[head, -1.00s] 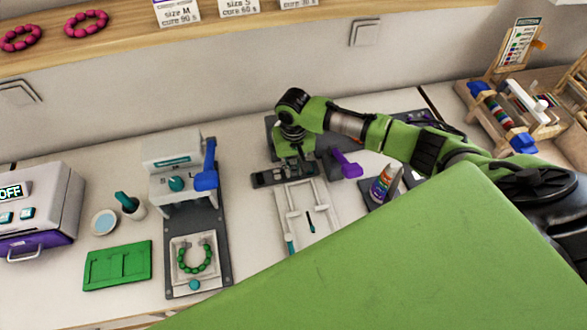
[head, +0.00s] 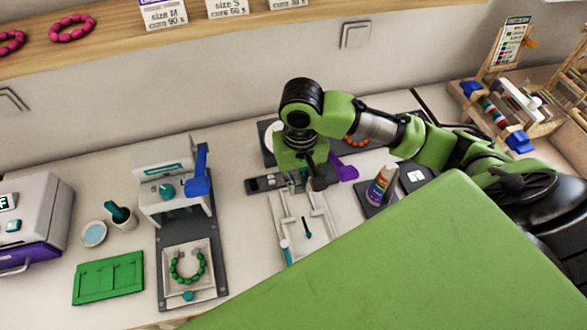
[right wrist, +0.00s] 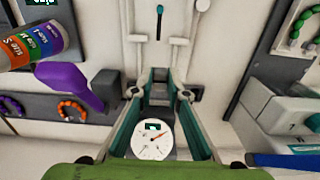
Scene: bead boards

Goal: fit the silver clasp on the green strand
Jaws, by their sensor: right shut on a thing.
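The green strand (head: 187,279) lies as an open loop, its ends toward the back, in the white tray of the press (head: 172,180) in the head view. Part of it shows at the upper right of the right wrist view (right wrist: 302,18). My right gripper (head: 308,182) is over the dark grey strip (head: 264,184), at the back end of the white railed frame (head: 277,212), right of the press. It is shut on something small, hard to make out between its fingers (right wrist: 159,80). I cannot pick out the silver clasp. My left gripper is not in view.
A purple-handled tool (head: 345,170) and a glue bottle (head: 381,186) stand close right of the gripper. A white dial (right wrist: 152,139) shows between the fingers. A green tray (head: 107,279) and small cups lie left of the press. A green panel covers the front right.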

